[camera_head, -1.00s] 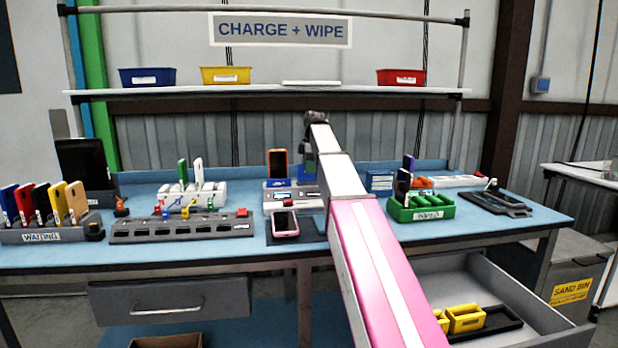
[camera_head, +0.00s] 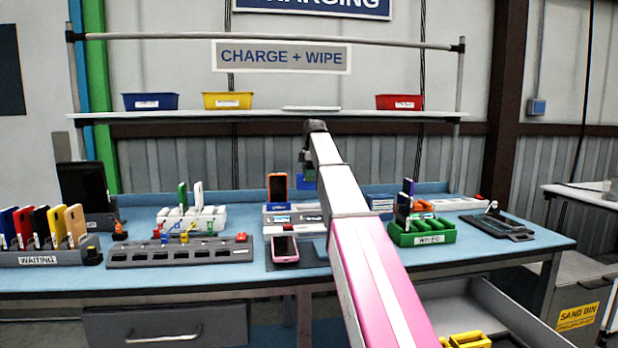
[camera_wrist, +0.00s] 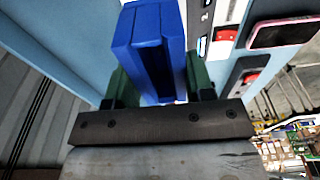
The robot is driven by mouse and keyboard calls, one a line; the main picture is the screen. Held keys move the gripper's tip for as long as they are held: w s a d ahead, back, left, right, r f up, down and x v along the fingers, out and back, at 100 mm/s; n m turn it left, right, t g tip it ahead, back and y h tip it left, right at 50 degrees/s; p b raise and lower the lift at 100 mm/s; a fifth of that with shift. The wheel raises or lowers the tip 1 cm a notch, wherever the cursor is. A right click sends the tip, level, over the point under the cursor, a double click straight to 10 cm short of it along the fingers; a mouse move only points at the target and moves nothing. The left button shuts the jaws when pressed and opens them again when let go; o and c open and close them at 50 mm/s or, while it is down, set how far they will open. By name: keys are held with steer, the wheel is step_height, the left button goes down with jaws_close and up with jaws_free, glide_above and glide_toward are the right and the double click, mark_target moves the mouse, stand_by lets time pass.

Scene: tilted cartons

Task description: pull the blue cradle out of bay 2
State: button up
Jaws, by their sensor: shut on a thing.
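The blue cradle (camera_wrist: 148,38) is between the two green fingers of my gripper (camera_wrist: 160,78) in the wrist view. My gripper is shut on it. In the head view my gripper (camera_head: 308,165) is over the back of the bench, with a small blue part of the cradle (camera_head: 306,181) showing at its tip. The cradle appears clear above the light grey bay unit (camera_head: 310,227). My arm hides part of the unit. A mark "2" shows on the unit (camera_wrist: 207,20) in the wrist view. I cannot see inside bay 2.
An orange phone (camera_head: 278,185) stands upright in the unit's left part. A pink phone (camera_head: 285,247) lies in front. A green tray (camera_head: 422,234) with upright phones is to the right. A shelf (camera_head: 280,116) with bins spans behind. An open drawer (camera_head: 490,310) is at lower right.

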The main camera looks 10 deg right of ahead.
steer(key=shift+r, duration=0.7)
stand_by(0.4)
steer(key=shift+r, duration=0.55)
steer(key=shift+s, duration=0.1)
